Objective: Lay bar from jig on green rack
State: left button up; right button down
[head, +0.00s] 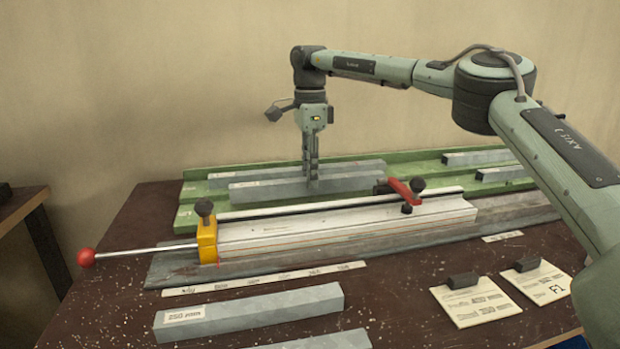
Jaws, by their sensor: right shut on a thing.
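My right gripper (311,176) reaches down from above and is shut on a grey bar (262,190), near the bar's middle. The bar lies level at or just above the front left of the green rack (191,215); I cannot tell whether it touches. Another grey bar (228,179) lies parallel just behind it. The jig (340,226) is a long pale rail in front of the rack. It has a yellow stop block (207,240) at its left end and a red clamp (404,191) toward its right. No bar shows on its bed. My left gripper is out of view.
Shorter bars (478,157) lie at the rack's right. A red-knobbed rod (87,257) sticks out left of the jig. A bar labelled 250 mm (250,311) lies in front, beside paper cards (476,300) under dark weights. Brown table is clear at left.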

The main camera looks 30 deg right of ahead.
jog(key=shift+f, duration=0.75)
jog(key=c, duration=1.3)
grip_release()
jog(key=shift+f, duration=0.15)
jog(key=shift+c, duration=0.2)
notch_tip(320, 180, up, 8)
jog(key=shift+f, duration=0.1)
jog(key=shift+f, duration=0.15)
